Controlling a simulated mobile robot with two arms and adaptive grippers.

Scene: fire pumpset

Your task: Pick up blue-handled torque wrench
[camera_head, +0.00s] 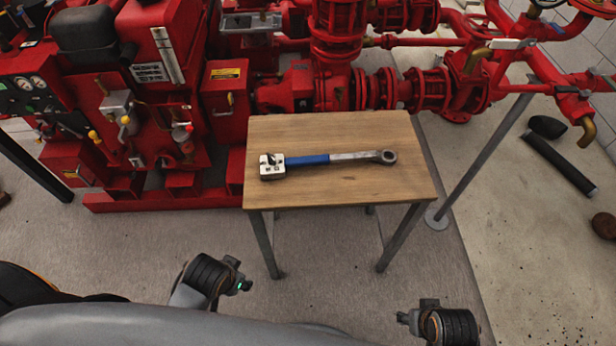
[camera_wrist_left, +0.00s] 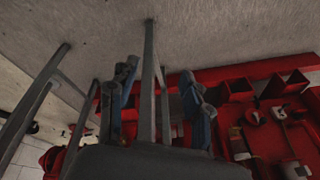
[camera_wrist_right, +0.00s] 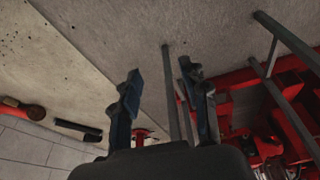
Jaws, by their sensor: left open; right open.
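The torque wrench (camera_head: 328,160) lies flat on the small wooden table (camera_head: 345,133). Its blue handle (camera_head: 306,160) is left of the middle, a white block-like end is at the left, and a grey ring-shaped end is at the right. My left gripper (camera_head: 243,278) is below and left of the table, well apart from the wrench; in the left wrist view its two fingers (camera_wrist_left: 160,85) are spread and empty. My right gripper (camera_head: 402,318) is lower right, also apart from the table; in the right wrist view its fingers (camera_wrist_right: 165,85) are spread and empty. Neither wrist view shows the wrench.
Red pump machinery (camera_head: 130,110) stands behind and left of the table, with red pipes (camera_head: 400,90) along the back. A slanted grey post (camera_head: 490,145) stands right of the table. The table's metal legs (camera_head: 263,245) stand between my grippers' side and the machinery. The floor in front is clear.

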